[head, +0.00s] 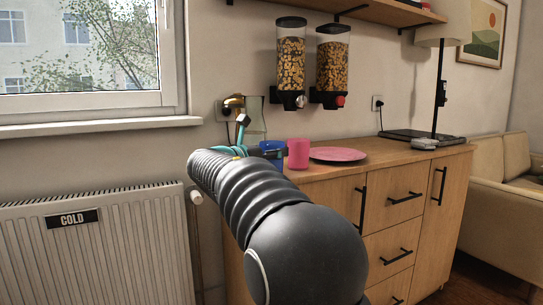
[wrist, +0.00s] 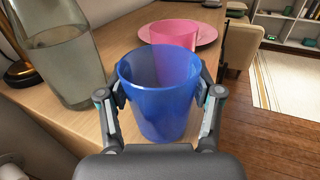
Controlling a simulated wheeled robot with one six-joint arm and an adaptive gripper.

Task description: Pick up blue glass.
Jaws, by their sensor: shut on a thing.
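The blue glass (wrist: 158,100) stands upright and see-through in the middle of the wrist view. My gripper (wrist: 160,92) is shut on it, with one finger pressed to each side. In the head view the blue glass (head: 272,152) shows only in part, behind my arm and left of a pink cup. My gripper (head: 262,151) is mostly hidden by the arm there. I cannot tell whether the base of the glass touches the counter.
The pink cup (head: 298,153) stands close behind the glass, with a pink plate (head: 338,154) to its right. A clear grey vase (wrist: 58,58) stands left of the glass. The wooden counter (head: 400,155) has cereal dispensers (head: 291,65) above it and a lamp (head: 437,90) farther right.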

